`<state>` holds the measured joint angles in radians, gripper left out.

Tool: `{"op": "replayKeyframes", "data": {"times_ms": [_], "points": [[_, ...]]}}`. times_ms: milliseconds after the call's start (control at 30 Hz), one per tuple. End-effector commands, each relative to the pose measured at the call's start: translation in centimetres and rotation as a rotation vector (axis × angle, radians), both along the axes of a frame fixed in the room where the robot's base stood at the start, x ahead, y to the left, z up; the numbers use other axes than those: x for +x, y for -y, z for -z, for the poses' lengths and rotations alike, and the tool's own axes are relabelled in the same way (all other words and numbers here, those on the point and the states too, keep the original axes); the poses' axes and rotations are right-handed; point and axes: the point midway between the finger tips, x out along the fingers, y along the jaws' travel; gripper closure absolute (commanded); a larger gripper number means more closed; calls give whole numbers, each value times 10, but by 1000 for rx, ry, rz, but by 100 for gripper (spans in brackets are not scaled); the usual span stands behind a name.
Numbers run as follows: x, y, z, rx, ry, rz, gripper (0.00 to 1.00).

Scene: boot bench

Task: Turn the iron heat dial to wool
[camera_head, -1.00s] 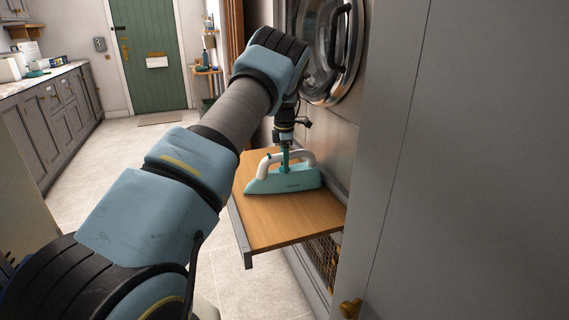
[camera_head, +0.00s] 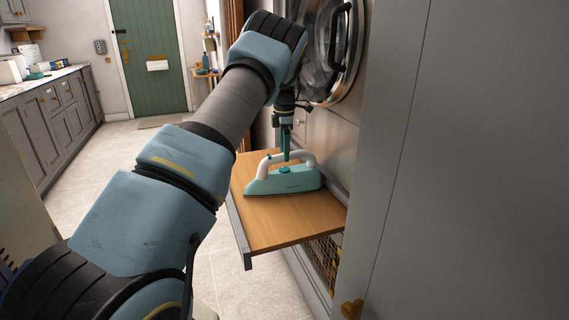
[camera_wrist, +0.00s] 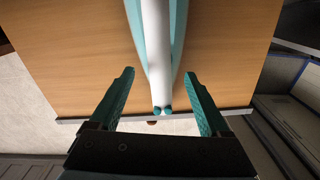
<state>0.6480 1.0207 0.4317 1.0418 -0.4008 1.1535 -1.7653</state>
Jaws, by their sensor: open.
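The iron (camera_head: 290,182) is teal with a white arched handle (camera_head: 303,156), and rests on a wooden pull-out shelf (camera_head: 275,222). A small round teal dial (camera_head: 285,169) sits on its body under the handle; its marks are too small to read. In the wrist view the iron's white handle (camera_wrist: 158,45) runs down the middle and hides the dial. A small teal part (camera_wrist: 162,110) shows at the handle's near end. My gripper (camera_wrist: 159,75) is open and empty, with a finger on each side of the handle line. In the head view my gripper (camera_head: 286,155) points down above the iron.
A round glass-doored machine (camera_head: 323,50) stands behind the shelf. A tall grey cabinet (camera_head: 455,150) closes off the right side. A wire basket (camera_head: 322,262) is under the shelf. The floor left of the shelf is clear.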

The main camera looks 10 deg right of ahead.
Motion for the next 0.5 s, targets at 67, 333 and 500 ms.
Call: {"op": "replayKeyframes", "data": {"times_ms": [67,333,500], "points": [[1,0,-15,-1,3,1,20],[0,0,-49,-1,1,1,20],[0,0,-54,0,0,1,20]]}}
